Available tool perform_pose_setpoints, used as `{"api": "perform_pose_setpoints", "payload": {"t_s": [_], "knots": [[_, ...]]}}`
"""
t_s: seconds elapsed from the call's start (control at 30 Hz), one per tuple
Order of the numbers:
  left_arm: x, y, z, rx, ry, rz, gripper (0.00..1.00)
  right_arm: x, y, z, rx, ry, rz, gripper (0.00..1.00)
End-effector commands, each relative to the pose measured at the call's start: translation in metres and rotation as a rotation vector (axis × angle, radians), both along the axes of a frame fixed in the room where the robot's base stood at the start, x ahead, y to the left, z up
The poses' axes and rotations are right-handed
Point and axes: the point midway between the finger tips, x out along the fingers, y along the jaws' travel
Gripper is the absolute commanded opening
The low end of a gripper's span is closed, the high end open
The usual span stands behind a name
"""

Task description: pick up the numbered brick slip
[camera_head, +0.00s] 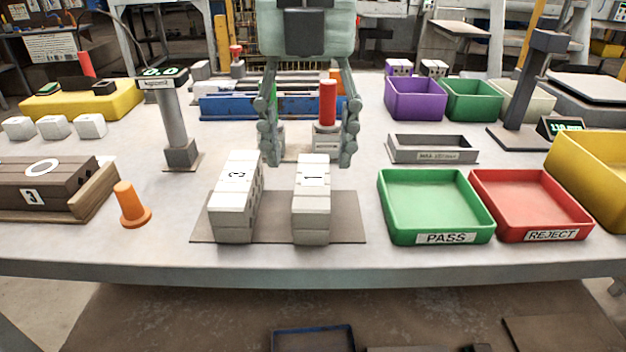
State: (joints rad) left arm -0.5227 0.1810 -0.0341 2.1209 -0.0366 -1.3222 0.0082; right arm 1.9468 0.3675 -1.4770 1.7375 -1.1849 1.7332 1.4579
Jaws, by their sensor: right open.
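Two white brick slips lie side by side on a brown mat (345,215) at the front middle of the table. The right brick slip (311,200) has a "1" on top. The left brick slip (234,200) has a number on top that I cannot read surely. My right gripper (309,158) comes down from the top of the picture, open and empty. Its two fingers are wide apart, at either side of the far end of the right slip in the picture. I cannot tell its height above the table. My left gripper is not in view.
A green PASS tray (436,206) and a red REJECT tray (531,205) stand to the right. An orange cone (131,204) and a brown block marked 3 (45,185) are to the left. A gauge stand (175,120) and a red cylinder (327,102) stand behind.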

Motion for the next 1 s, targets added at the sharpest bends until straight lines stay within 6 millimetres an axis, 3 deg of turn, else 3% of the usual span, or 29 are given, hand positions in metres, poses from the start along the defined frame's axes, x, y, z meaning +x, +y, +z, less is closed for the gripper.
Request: {"api": "perform_pose_setpoints", "payload": {"t_s": [0.43,0.77,1.0], "knots": [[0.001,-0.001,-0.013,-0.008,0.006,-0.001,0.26,-0.001,-0.006,-0.059,0.002,0.004,0.002,0.59],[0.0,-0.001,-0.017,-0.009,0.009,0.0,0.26,-0.001,-0.005,-0.068,0.004,0.003,0.003,0.59],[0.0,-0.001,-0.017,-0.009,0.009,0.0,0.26,-0.001,-0.005,-0.068,0.004,0.003,0.003,0.3]]}}
